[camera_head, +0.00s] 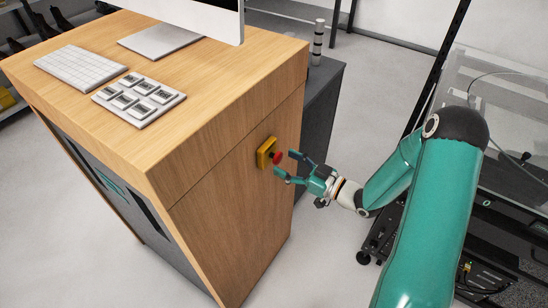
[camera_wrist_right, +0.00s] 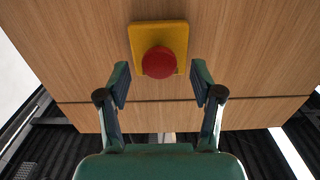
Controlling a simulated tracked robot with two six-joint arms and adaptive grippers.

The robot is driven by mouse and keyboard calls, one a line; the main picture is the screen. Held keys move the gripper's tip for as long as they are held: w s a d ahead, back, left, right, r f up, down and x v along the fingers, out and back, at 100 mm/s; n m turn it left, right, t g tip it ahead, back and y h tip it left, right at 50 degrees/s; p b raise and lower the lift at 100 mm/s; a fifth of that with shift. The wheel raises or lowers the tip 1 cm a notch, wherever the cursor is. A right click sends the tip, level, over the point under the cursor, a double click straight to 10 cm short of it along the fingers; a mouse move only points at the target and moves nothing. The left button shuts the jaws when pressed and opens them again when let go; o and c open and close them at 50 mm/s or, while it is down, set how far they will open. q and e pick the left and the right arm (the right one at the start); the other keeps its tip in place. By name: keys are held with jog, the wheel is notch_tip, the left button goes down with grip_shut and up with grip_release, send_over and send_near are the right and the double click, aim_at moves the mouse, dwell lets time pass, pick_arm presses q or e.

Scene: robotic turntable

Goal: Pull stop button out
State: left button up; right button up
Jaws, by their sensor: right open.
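The stop button is a red round knob (camera_head: 277,158) on a yellow housing (camera_head: 265,152), fixed to the wooden side panel of the desk. In the right wrist view the red knob (camera_wrist_right: 159,62) sits in front of the yellow housing (camera_wrist_right: 159,28). My right gripper (camera_head: 285,164) is open and points at the button, close to it. In the right wrist view its fingers (camera_wrist_right: 160,82) are spread to the left and right of the knob, with visible gaps on both sides. My left gripper is not in view.
The wooden desk (camera_head: 240,92) carries a keyboard (camera_head: 80,68), a switch panel (camera_head: 138,98) and a monitor (camera_head: 200,14). A dark grey cabinet (camera_head: 322,95) stands behind it. A transparent-sided machine (camera_head: 510,110) stands at the right. Grey floor is clear between them.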

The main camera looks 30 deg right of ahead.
aim_at(280, 160)
jog(key=shift+x, duration=1.7)
grip_shut()
